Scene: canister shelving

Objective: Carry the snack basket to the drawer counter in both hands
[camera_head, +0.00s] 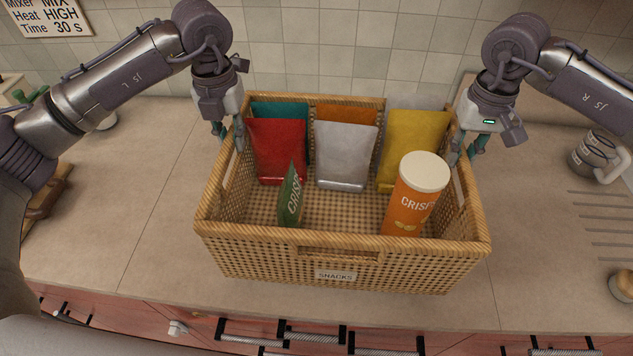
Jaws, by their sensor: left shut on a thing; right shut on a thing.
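The snack basket (280,262), a woven tan box with a "SNACKS" label on its front, is in the middle of the view over the drawer counter (120,240). It looks level; I cannot tell whether its bottom touches the counter. It holds a red bag (279,148), a silver bag (344,155), a yellow bag (412,145), teal and orange bags behind, a green crisps packet (292,198) and an orange crisps can (412,200). My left gripper (232,140) is shut on the basket's left side rim. My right gripper (464,150) is shut on its right side rim.
A tiled wall (330,55) stands close behind the basket. A grey mug (597,158) and grooves in the counter are at the right. A brown object (48,192) is at the far left. Drawers with dark handles (255,332) run below the counter's front edge.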

